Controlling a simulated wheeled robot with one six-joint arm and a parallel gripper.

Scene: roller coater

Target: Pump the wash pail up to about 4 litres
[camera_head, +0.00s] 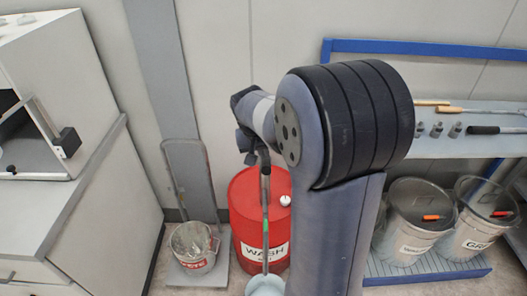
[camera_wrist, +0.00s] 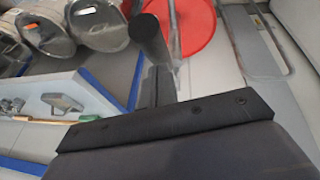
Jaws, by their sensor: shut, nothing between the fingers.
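The red drum marked WASH (camera_head: 245,215) stands on the floor in the middle of the head view; its red top also shows in the wrist view (camera_wrist: 198,22). A thin upright rod (camera_head: 265,225) runs down in front of the drum to a pale blue round thing at the bottom edge. An open metal pail (camera_head: 192,248) with red lettering, only partly readable, stands on a grey platform scale left of the drum. My gripper (camera_head: 262,160) is above the drum, near the rod's top, and shut with nothing held. In the wrist view a dark cylinder end (camera_wrist: 150,35) stands before the drum.
A white cabinet (camera_head: 70,170) fills the left side. The scale's tall column stands behind the pail.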

